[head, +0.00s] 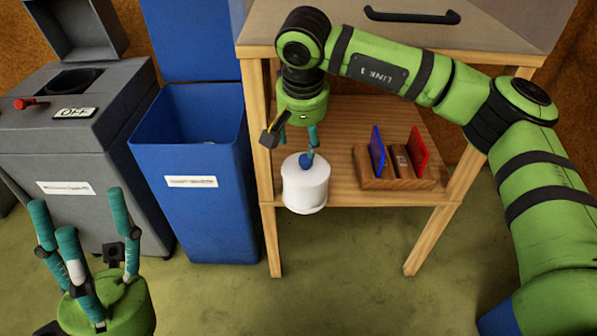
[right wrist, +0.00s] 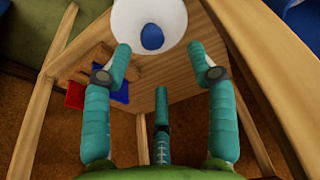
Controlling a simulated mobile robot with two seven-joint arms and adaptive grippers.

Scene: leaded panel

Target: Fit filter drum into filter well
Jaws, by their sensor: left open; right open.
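The filter drum (head: 306,190) is a white upright cylinder with a blue knob on top, standing at the front edge of the wooden shelf. My right gripper (head: 309,150) is above it with fingers pointing down, open, near the knob. In the right wrist view the drum's white top (right wrist: 150,14) and blue knob (right wrist: 152,37) show just beyond the spread fingertips (right wrist: 160,52). The likely filter well is the dark round opening (head: 73,82) in the grey machine at the left, its lid raised. My left gripper (head: 80,218) is open and empty at the lower left, fingers up.
The grey machine (head: 90,150) has a red lever (head: 30,103) and an "OFF" label (head: 73,114). A blue bin (head: 195,215) stands between machine and table. A wooden rack (head: 400,180) with blue and red plates sits right of the drum. A tabletop (head: 400,40) overhangs the shelf.

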